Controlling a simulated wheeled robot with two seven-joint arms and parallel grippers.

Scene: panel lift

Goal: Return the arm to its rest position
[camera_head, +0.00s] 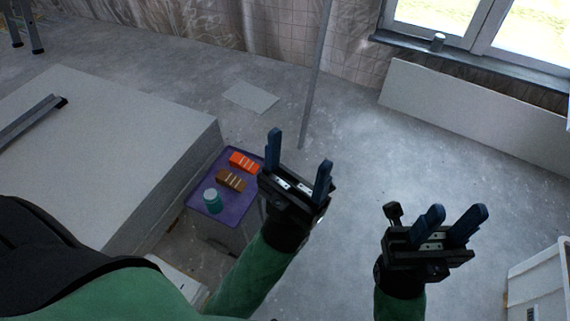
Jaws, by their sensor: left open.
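My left gripper (299,152) is in the middle of the head view, with its two blue fingers wide apart and nothing between them. It is raised in front of the purple-topped stand (240,202) and hides part of its right side. My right gripper (457,212) is at the lower right, over bare floor in the picture. Its blue fingers are apart, with a narrower gap, and it holds nothing. Both green forearms rise from the bottom of the picture.
On the stand are an orange block (243,162), a brown block (230,180) and a teal-lidded jar (212,200). A big panel stack (150,130) fills the left. A pole (316,75) stands behind. A panel (470,115) leans below the window. A white crate (540,285) is at lower right.

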